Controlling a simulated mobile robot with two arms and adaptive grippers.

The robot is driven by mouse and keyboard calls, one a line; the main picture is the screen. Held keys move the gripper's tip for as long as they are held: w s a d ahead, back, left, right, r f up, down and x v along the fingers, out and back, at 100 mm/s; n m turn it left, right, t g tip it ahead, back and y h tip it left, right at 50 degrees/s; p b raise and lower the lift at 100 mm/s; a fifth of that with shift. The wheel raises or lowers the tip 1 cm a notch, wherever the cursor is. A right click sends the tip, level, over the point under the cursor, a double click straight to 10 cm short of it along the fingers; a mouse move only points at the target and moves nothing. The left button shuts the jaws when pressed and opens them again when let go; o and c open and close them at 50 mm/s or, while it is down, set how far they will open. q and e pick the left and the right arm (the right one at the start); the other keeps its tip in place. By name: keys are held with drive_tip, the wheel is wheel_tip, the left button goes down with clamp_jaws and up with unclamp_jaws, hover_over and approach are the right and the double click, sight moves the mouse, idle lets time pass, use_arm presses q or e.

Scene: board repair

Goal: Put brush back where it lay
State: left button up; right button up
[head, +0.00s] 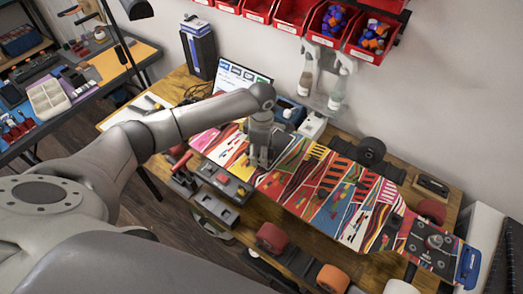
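My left arm comes in from the left and its gripper (262,158) points down over the near-left part of a long board (335,200) with a bright multicoloured pattern. The fingers are small and dark here, so I cannot tell whether they are open or shut, or touching the board. I cannot make out a brush for certain; it may be hidden by the gripper or arm. The board lies flat along the wooden workbench (455,205), with a metal truck (435,242) at its right end. My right gripper is not in view.
A black tool tray (222,180) and red and orange rolls (272,238) line the near edge. A screen (240,77) and black box (199,50) stand at the back. Two bottles (337,90) hang below red bins (292,14).

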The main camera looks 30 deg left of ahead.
use_arm(q)
drive_tip(key=shift+r, duration=0.1)
drive_tip(key=shift+r+p, duration=0.15)
drive_tip(key=shift+p, duration=0.15)
wheel_tip(320, 180, up, 12)
drive_tip(key=b, duration=0.4)
